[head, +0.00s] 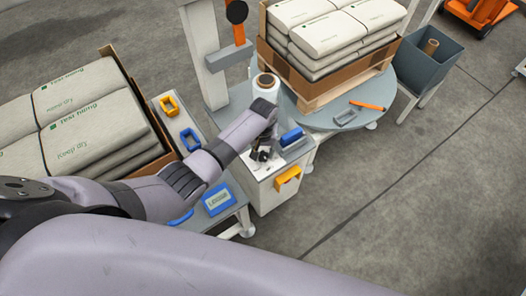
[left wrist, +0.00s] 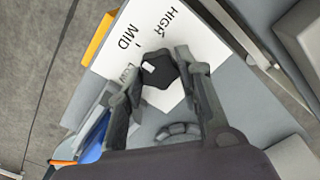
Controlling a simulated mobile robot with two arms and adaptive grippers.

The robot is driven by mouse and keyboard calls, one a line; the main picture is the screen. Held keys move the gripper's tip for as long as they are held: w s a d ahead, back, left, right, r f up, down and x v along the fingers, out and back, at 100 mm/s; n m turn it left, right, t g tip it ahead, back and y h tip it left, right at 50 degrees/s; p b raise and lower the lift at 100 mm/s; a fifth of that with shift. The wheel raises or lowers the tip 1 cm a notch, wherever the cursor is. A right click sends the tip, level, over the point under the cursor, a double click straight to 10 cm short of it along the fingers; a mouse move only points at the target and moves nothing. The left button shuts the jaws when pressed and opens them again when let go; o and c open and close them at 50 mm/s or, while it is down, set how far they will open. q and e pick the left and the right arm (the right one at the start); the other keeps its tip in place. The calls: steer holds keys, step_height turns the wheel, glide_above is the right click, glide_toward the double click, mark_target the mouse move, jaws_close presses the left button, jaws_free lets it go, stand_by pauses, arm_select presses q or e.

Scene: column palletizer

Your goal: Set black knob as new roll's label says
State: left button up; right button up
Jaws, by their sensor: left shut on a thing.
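The black knob (left wrist: 160,72) sits on a white plate (left wrist: 110,62) in the left wrist view. The plate reads HIGH and MID; a third word at the left is partly hidden by a finger. The knob's pale mark is on its left side, facing between MID and the part-hidden word. My left gripper (left wrist: 160,78) is shut on the knob, one finger on each side. In the head view my left gripper (head: 262,153) is over the top of the white cabinet (head: 266,192). A pale film roll (head: 265,86) stands behind it; I cannot read a label on it. My right gripper is out of view.
A blue block (head: 292,137) lies beside the gripper, and a yellow part (head: 288,178) is on the cabinet front. Behind are the turntable (head: 325,118) with a loaded pallet and a grey bin (head: 428,62). Sacks (head: 90,125) fill a box at left. Floor at right is clear.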

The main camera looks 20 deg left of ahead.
arm_select(q)
steer(key=shift+c, duration=0.5)
steer(key=shift+m, duration=0.3)
steer(key=shift+r+m+p, duration=0.1)
steer(key=shift+m+p, duration=0.45)
steer(key=shift+m, duration=0.05)
steer(key=m+p, duration=0.1)
steer(key=m, duration=0.2)
steer(key=m+p, duration=0.1)
steer(key=m, duration=0.2)
steer(key=shift+d+m, duration=0.1)
steer(key=shift+m, duration=1.9)
steer(key=o, duration=1.2)
